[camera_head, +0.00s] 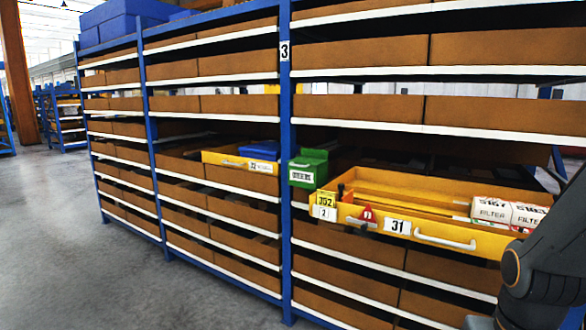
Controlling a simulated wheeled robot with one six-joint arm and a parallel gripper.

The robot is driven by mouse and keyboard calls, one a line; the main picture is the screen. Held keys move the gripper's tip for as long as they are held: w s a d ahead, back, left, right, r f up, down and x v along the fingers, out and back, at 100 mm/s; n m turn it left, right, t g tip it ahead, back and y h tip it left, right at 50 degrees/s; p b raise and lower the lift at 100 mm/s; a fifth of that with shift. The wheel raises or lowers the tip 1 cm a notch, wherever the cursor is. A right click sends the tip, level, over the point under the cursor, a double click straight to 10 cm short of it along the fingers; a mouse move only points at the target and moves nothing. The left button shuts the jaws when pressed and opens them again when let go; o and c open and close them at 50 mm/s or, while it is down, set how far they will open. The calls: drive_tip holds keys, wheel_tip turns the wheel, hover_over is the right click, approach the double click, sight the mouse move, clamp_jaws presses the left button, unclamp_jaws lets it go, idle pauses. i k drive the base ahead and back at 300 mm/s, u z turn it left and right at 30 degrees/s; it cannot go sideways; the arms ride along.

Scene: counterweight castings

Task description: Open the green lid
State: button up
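A green box (307,169) with a white label on its front stands on a shelf, just right of the blue upright marked 3. Its green lid (314,154) seems to lie flat on top, closed. The box's rear is not clear from here. My dark arm reaches in at the lower right edge, well to the right of the green box. My gripper is not in view.
A blue bin (259,150) sits in another yellow tray to the left. Grey floor (90,260) is free at left.

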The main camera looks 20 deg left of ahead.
sight(306, 161)
drive_tip(key=k, duration=1.2)
drive_tip(key=u, duration=0.75)
drive_tip(key=i, duration=1.85)
drive_tip(key=z, duration=0.6)
